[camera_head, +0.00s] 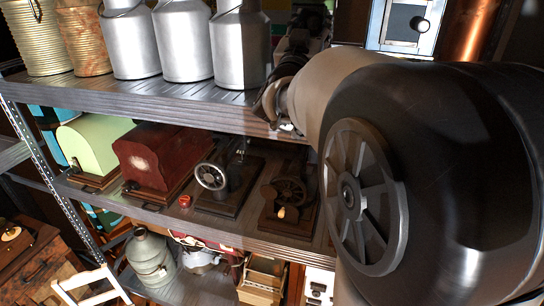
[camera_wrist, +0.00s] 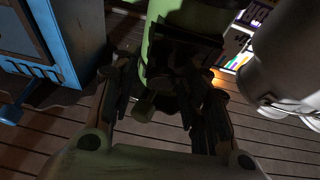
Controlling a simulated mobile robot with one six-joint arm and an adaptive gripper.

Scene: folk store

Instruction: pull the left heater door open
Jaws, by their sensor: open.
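In the wrist view my gripper (camera_wrist: 168,88) is open, its two dark fingers spread in front of a green heater (camera_wrist: 163,18). A small round greenish knob (camera_wrist: 143,108) shows between the fingers, closer to the left one. I cannot tell whether a finger touches it. The area behind the fingers is very dark, so the door's edges and how far it stands open are unclear. In the head view my gripper (camera_head: 297,42) is small and dark at the top shelf, and my own arm hides most of what is behind it.
Metal milk cans (camera_head: 238,45) stand close beside my gripper on the top shelf (camera_head: 190,98); one can (camera_wrist: 292,60) also shows in the wrist view. A blue heater (camera_wrist: 45,45) stands on the other side. Lower shelves hold wooden boxes and hand-wheel machines (camera_head: 211,176).

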